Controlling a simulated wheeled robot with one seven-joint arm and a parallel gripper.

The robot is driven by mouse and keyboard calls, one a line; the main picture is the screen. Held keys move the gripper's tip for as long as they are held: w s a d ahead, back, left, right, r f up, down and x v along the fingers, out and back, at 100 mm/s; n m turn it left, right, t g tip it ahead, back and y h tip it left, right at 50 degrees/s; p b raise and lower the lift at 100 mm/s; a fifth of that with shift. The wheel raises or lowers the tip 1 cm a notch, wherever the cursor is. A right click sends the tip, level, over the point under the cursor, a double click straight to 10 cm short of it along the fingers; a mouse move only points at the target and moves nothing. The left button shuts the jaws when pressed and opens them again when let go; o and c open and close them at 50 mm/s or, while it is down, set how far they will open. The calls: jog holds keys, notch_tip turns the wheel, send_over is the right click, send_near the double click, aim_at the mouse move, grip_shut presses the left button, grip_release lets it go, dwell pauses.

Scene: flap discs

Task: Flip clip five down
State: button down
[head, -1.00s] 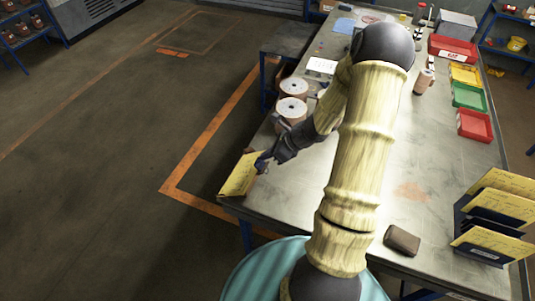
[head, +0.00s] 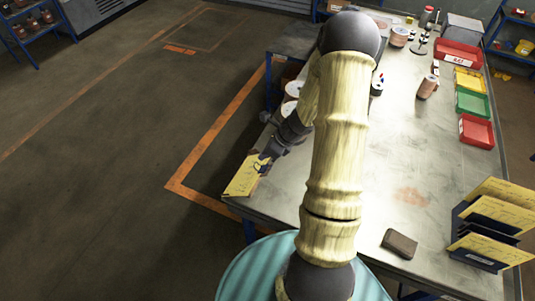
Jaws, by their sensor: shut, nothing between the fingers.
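No number on any clip can be read. My arm hides part of the middle of the bench.
A dark rack with yellow cards (head: 497,213) and a brown block (head: 399,243) are at the near right of the workbench (head: 385,205). Red, yellow and green bins (head: 472,103) line the right edge. White-topped rolls (head: 291,107) are partly hidden behind my arm.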

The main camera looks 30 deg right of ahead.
jog(key=shift+d+r, duration=0.15)
jog(key=shift+w+r+p, duration=0.2)
jog(key=shift+r+p, duration=0.35)
jog(key=w+a+r, duration=0.1)
jog(key=w+r, duration=0.2)
jog(key=r, duration=0.2)
jog(key=w+a+r+p, duration=0.1)
jog(key=w+a+r, duration=0.1)
jog(key=r, duration=0.4)
jog(key=shift+w+a, duration=0.2)
jog(key=shift+w, duration=0.25)
jog(key=shift+d+f, duration=0.1)
